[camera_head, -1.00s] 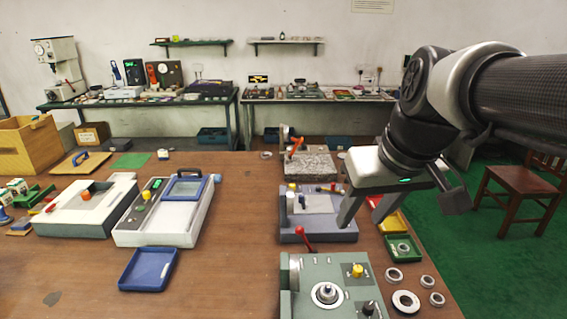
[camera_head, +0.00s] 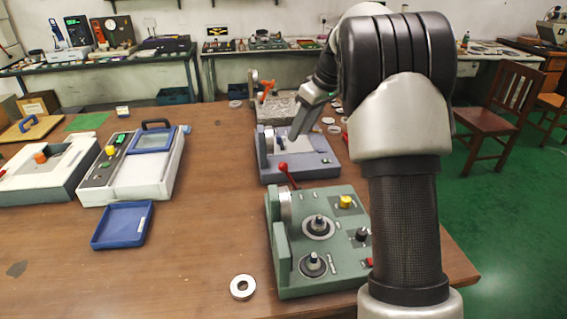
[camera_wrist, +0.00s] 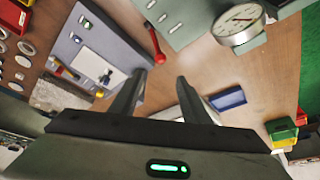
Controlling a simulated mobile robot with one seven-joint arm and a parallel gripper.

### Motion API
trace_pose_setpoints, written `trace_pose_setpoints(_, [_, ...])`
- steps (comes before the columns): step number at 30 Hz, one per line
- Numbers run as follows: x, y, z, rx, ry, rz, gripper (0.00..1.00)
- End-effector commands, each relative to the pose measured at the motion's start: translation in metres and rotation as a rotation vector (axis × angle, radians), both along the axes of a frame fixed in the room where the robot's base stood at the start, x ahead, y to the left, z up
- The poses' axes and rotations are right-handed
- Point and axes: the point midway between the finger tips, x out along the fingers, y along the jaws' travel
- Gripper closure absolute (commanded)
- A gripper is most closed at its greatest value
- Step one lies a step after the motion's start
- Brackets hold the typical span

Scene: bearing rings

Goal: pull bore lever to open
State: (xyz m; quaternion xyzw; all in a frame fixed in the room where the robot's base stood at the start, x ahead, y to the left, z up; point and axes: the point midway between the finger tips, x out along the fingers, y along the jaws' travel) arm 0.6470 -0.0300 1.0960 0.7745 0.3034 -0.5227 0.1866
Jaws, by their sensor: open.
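The lever with a red ball end (camera_head: 283,168) sticks up at the back edge of the green fixture (camera_head: 287,235), beside the blue-grey fixture (camera_head: 315,168). In the wrist view the red lever (camera_wrist: 155,42) lies ahead of the fingers, near the edge of the green fixture (camera_wrist: 185,18). My gripper (camera_head: 294,136) hangs over the blue-grey fixture in the head view, partly hidden by my arm. In the wrist view my gripper (camera_wrist: 158,82) has its fingers apart with nothing between them. It is apart from the red lever.
A dial gauge (camera_wrist: 238,24) shows by the green fixture in the wrist view. A metal ring (camera_head: 243,287) lies on the table. A blue tray (camera_head: 121,225) and a white-and-grey case (camera_head: 150,182) stand at left.

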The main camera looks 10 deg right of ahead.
Motion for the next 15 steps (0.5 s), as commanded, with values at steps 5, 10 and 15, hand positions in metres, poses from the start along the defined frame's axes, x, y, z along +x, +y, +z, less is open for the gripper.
trace_pose_setpoints(5, [0.010,0.012,-0.040,0.000,0.005,0.002,0.58])
trace_pose_setpoints(10, [0.020,0.022,-0.075,0.000,0.006,0.001,0.58])
trace_pose_setpoints(15, [0.029,0.031,-0.105,-0.002,0.004,0.000,0.58])
